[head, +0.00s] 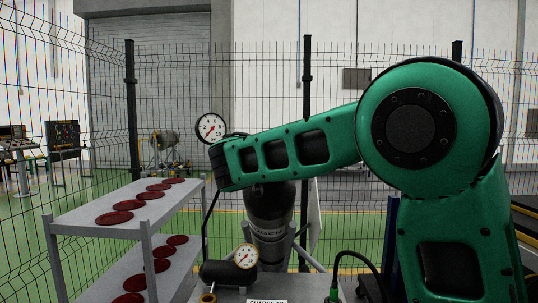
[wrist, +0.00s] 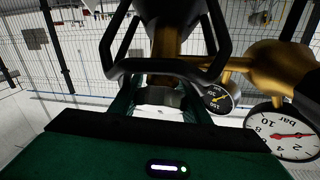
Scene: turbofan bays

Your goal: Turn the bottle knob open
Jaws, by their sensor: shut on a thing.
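The dark gas bottle (head: 268,212) stands upright behind my green arm in the head view, its top hidden by the arm. In the wrist view a brass valve body (wrist: 166,42) and a black looped guard (wrist: 170,68) fill the upper middle. My gripper (wrist: 160,100) shows there below the guard, its two green fingers on either side of a grey-black knob (wrist: 165,97). It is shut on this knob, which is partly hidden by the guard. In the head view the fingers and knob are hidden behind my arm.
A white dial gauge (head: 211,127) sits just beyond my arm's end, close to the valve. A second gauge (head: 246,256) stands lower, left of the bottle. A grey shelf (head: 75,217) with several red discs is at left. A wire fence (head: 180,90) runs behind.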

